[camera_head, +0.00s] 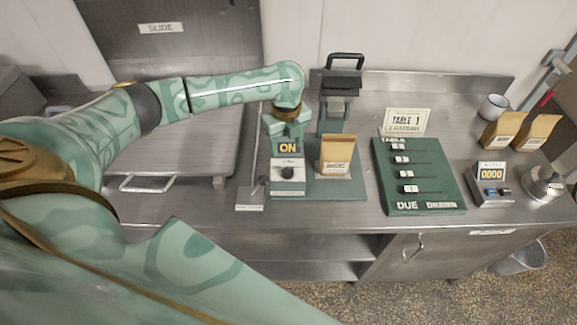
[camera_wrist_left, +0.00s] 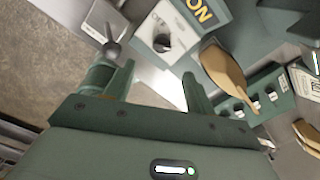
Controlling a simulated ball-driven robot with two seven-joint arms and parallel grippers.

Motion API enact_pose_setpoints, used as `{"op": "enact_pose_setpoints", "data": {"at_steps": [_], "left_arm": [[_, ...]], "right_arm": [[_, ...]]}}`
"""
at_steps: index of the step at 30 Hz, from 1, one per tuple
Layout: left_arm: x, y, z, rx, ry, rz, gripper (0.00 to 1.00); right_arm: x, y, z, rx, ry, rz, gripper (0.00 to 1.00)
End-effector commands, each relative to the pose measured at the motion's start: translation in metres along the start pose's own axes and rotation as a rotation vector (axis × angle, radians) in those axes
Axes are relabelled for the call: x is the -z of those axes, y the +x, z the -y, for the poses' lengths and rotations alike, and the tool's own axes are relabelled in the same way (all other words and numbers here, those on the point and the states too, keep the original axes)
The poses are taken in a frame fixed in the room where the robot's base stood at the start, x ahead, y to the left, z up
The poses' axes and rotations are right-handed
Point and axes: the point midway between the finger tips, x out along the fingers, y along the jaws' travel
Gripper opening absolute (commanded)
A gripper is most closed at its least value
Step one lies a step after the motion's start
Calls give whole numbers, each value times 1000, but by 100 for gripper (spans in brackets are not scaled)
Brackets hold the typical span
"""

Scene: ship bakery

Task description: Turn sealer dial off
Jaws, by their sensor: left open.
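The sealer (camera_head: 345,185) stands on the steel counter, with a yellow "ON" display (camera_head: 287,148) and a white dial panel below it. The black dial (camera_head: 288,173) sits on that panel, and it also shows in the left wrist view (camera_wrist_left: 162,43). My left gripper (camera_head: 288,122) is over the back of the display in the head view. In the left wrist view its two fingers (camera_wrist_left: 157,80) are open and empty, with the dial beyond the gap and apart from them. My right gripper is not in view.
A brown paper bag (camera_head: 336,153) stands on the sealer base, right of the dial. A small lever device (camera_head: 250,200) is at the left. A green slider board (camera_head: 425,195), a "0000" counter (camera_head: 491,180) and bags (camera_head: 541,130) stand further right.

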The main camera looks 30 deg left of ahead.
Motion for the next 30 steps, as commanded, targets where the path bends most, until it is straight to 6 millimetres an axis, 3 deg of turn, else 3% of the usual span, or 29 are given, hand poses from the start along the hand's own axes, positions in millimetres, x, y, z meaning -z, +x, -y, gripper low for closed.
{"op": "enact_pose_setpoints", "data": {"at_steps": [1, 6, 12, 18, 26, 30], "left_arm": [[1, 17, 0, -3, -1, -2, 55], [1, 60, 0, -3, -2, -2, 55], [1, 96, 0, -1, -2, -1, 55], [0, 110, 0, 1, -1, 0, 55], [0, 111, 1, 2, -1, 0, 55], [0, 110, 1, 1, -1, 0, 19]], "right_arm": [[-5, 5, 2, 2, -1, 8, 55], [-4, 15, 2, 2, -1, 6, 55], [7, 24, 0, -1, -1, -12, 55], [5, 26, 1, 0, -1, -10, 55], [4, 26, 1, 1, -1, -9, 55], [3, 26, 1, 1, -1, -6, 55]]}}
